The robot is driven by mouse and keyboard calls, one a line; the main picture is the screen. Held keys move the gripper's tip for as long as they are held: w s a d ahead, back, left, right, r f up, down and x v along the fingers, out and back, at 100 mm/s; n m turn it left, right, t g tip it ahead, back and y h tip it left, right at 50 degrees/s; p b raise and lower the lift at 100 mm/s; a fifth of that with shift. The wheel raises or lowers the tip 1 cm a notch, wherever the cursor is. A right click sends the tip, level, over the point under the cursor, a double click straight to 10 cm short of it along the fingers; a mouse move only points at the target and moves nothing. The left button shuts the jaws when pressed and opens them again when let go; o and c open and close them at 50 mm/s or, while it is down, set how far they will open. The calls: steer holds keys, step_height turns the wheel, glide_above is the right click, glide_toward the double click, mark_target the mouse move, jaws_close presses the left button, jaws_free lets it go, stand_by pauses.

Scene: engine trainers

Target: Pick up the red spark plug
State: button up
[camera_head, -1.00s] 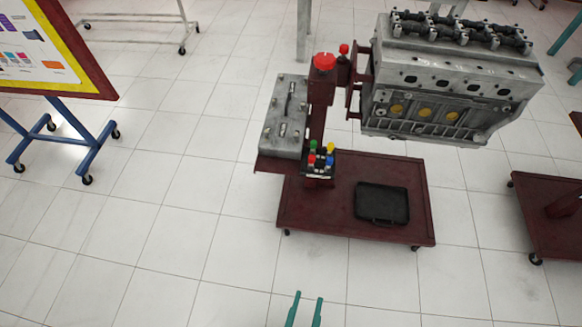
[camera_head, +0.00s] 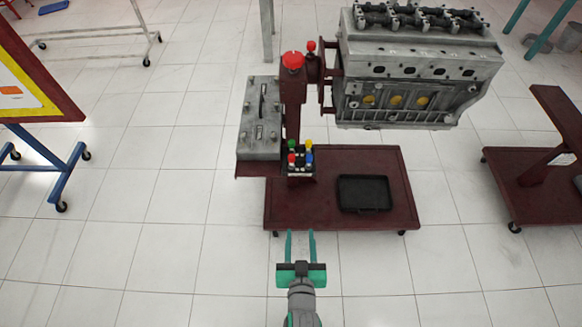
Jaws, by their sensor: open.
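The red spark plug (camera_head: 291,159) stands at the front left of a small black holder (camera_head: 301,173). Green, yellow and blue plugs stand close around it in the same holder. The holder sits on the dark red engine stand, at the foot of its post. My gripper (camera_head: 300,233) is open and empty, its two teal fingers pointing away from me toward the stand. In the picture it is below the holder, near the front edge of the stand's base, and apart from the plug.
The dark red stand base (camera_head: 335,212) carries a black tray (camera_head: 364,193) at right. An engine block (camera_head: 415,75) hangs on the post, and a grey metal part (camera_head: 259,120) lies left of it. Another red stand (camera_head: 530,180) is at far right. The tiled floor is clear in front.

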steer(key=w+r+y, duration=0.1)
steer(key=w, duration=0.9)
steer(key=n+y, duration=0.2)
glide_toward(292, 160)
steer(key=r, duration=0.1)
steer(key=shift+g, duration=0.3)
steer(key=x, duration=0.5)
steer(key=shift+w+d+r, duration=0.2)
steer(key=shift+w, duration=0.15)
steer(key=shift+s+f+x, duration=0.1)
steer(key=shift+f+x, duration=0.05)
steer(key=shift+x, duration=0.9)
steer(key=shift+s+f+x, duration=0.1)
steer(key=shift+f+x, duration=0.05)
steer(key=shift+x, duration=0.9)
steer(key=shift+f+x, duration=0.2)
steer(key=shift+x, duration=0.8)
steer(key=shift+a, duration=0.1)
jaws_close()
